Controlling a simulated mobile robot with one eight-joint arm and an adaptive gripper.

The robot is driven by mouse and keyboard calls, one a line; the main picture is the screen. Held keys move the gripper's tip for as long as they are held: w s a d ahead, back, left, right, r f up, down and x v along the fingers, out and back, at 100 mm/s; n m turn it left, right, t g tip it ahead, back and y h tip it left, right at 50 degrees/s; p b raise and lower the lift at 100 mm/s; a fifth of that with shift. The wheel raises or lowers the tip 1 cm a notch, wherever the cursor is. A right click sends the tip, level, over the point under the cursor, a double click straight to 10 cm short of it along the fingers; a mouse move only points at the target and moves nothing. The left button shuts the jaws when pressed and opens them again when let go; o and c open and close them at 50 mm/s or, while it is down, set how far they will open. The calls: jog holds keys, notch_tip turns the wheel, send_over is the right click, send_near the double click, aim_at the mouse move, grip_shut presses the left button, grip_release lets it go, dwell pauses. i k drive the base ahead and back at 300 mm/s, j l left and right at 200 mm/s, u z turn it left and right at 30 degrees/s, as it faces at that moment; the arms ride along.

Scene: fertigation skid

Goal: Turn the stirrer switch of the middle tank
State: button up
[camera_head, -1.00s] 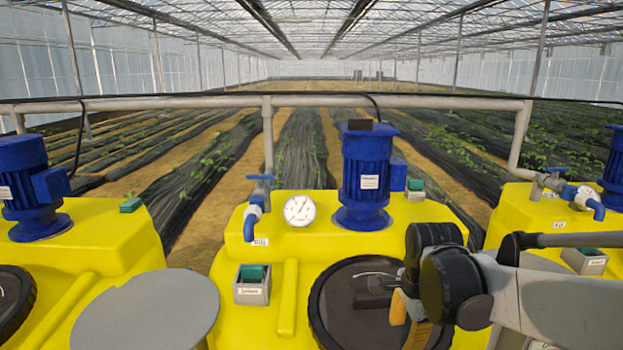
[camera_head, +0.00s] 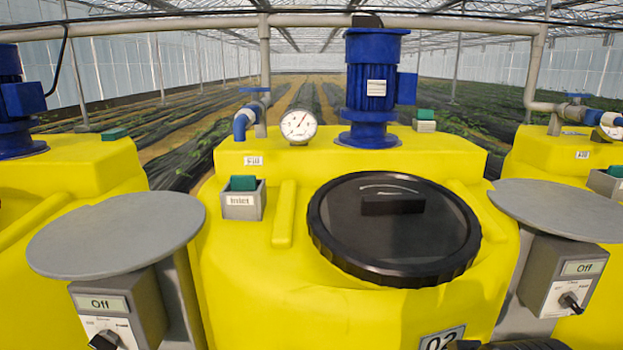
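A grey box with a black rotary knob (camera_head: 104,341) and an "Off" display stands low at the left, partly cut by the frame edge. A similar box with a knob (camera_head: 571,303), also showing "Off", stands at the right. Their small lettering is too small to read, and I cannot tell which tank each serves. Only a dark sliver, likely of my arm, shows at the bottom edge; my gripper is not visible.
A small grey box with a green button (camera_head: 242,184) is labelled "Inject". Round grey plates (camera_head: 115,235) and (camera_head: 565,208) overhang the knob boxes. A gauge (camera_head: 298,126) and a blue valve (camera_head: 245,120) sit behind. A grey pipe (camera_head: 200,22) crosses the back. Neighbouring yellow tanks flank both sides.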

aim_at(568, 300)
jog(key=z, duration=1.25)
